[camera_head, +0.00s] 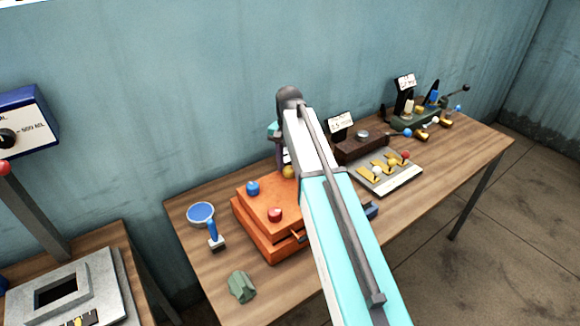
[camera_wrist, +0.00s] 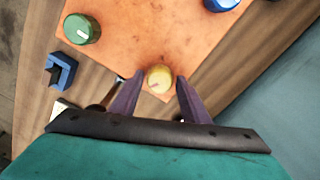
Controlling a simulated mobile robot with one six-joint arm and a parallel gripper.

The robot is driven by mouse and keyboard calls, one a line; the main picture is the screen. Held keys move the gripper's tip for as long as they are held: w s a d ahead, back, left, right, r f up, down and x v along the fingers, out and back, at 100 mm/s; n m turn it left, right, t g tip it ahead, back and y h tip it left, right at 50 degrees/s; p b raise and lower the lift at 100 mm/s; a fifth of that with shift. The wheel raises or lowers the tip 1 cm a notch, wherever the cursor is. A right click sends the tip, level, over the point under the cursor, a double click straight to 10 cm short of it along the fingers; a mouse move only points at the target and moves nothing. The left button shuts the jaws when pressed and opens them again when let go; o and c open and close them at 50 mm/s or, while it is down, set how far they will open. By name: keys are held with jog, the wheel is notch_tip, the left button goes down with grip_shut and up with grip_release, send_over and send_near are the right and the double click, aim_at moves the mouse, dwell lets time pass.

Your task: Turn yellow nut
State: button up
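The yellow nut (camera_wrist: 158,79) is a round knob near the edge of the orange box (camera_wrist: 130,30), and in the wrist view it lies between the fingertips of my gripper (camera_wrist: 157,88). A visible gap remains on each side of it, so the fingers are open around or just above it; I cannot tell the exact height. In the head view the yellow nut (camera_head: 288,172) shows beside my arm at the back of the orange box (camera_head: 245,217). My gripper is mostly hidden behind my arm there.
The box also carries a green knob (camera_wrist: 82,29), a blue knob (camera_head: 253,188) and a red knob (camera_head: 275,215). A dark brown block (camera_head: 362,148) and a tray (camera_head: 402,182) stand to the right.

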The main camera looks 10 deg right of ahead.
jog(key=c, duration=0.7)
jog(key=shift+n, duration=0.4)
jog(key=n, duration=1)
jog(key=shift+w+n, duration=0.1)
jog(key=shift+n, duration=0.3)
jog(key=n, duration=1.2)
jog(key=shift+r, duration=0.1)
jog(key=shift+n, duration=0.3)
